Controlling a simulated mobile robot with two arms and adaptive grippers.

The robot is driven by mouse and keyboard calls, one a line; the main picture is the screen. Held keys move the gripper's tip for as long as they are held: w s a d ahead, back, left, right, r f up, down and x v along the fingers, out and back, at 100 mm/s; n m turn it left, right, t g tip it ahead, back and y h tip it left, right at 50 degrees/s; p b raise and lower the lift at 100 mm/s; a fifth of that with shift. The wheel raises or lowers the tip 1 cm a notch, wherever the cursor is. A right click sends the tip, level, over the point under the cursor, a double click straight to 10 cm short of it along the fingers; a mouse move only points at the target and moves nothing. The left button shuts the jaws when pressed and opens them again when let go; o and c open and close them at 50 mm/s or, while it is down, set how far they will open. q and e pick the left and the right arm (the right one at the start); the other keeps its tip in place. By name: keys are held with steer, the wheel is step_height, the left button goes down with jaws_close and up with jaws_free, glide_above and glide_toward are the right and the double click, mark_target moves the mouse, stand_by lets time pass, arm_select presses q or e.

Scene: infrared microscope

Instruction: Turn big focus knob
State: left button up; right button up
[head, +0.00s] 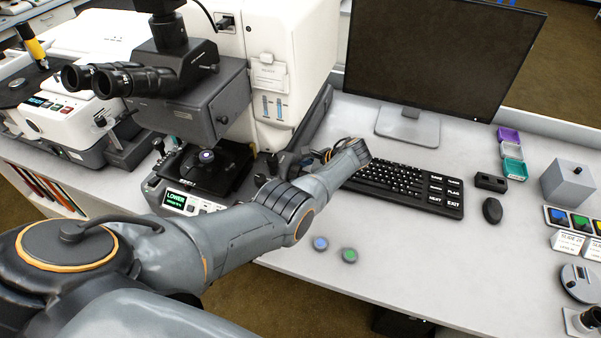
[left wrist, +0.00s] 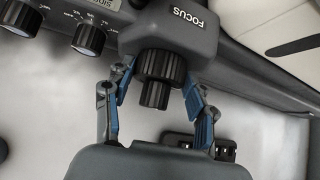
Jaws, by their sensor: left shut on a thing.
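The big focus knob (left wrist: 160,64) is a dark ribbed knob under the FOCUS label in the left wrist view. A narrower ribbed knob (left wrist: 154,95) sticks out from its middle towards my palm. My left gripper (left wrist: 158,73) is shut on the big knob, with one blue-padded finger on each side of it. In the head view the microscope (head: 185,95) stands at the left. My left arm reaches across in front of its right side, and the focus knob is hidden there. My right gripper is in neither view.
A keyboard (head: 402,184), a monitor (head: 440,60) and a mouse (head: 492,210) are right of the microscope. Smaller knobs (left wrist: 89,38) show at the left in the wrist view. Blue and green buttons (head: 349,255) lie near the front edge.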

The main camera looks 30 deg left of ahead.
arm_select(q)
steer(key=o, duration=1.2)
steer(key=shift+c, duration=0.2)
steer(key=v, duration=1.2)
